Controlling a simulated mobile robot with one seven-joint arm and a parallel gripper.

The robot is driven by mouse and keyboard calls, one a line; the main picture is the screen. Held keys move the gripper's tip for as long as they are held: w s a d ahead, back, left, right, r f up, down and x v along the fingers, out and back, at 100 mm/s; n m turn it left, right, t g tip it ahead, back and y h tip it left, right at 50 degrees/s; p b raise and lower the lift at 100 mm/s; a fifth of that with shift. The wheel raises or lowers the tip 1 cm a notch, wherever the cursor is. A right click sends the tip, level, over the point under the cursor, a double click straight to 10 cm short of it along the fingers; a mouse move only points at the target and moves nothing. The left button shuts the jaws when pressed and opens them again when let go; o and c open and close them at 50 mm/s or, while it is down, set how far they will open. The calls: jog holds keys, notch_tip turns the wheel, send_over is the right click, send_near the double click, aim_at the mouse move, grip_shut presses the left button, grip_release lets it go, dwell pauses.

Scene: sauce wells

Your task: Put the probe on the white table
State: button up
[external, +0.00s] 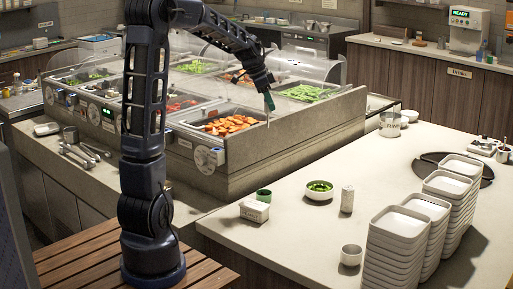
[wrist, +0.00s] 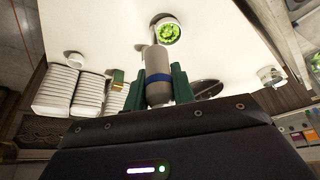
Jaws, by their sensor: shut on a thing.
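My gripper (external: 269,103) hangs over the front edge of the food wells, left of and above the white table (external: 385,165). In the wrist view its green fingers (wrist: 158,88) are shut on the probe (wrist: 158,72), a grey rounded body with a blue band. The probe's thin pale tip (external: 268,119) shows below the fingers in the external view, pointing down and clear of the table. The table top (wrist: 110,35) fills much of the wrist view.
Free room lies at the table's middle. Clear guards (external: 312,62) rise over the wells.

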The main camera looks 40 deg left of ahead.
jog(key=w+d+f+m+g, duration=0.1)
jog(key=d+f+m, duration=0.25)
jog(key=d, duration=0.95)
jog(key=d+f+m+g+h, duration=0.1)
jog(key=d+f+m+g, duration=0.3)
jog(key=d, duration=1)
jog(key=w+d+f+m+t, duration=0.15)
jog(key=d+m, duration=0.35)
jog(key=d, duration=0.8)
jog(key=shift+g, duration=0.45)
jog(key=f, duration=1.3)
jog(key=s+f, duration=0.1)
jog(key=f, duration=0.6)
jog(key=shift+d+f, duration=0.2)
jog(key=shift+d, duration=0.05)
jog(key=shift+f, duration=0.1)
jog(key=o, duration=1)
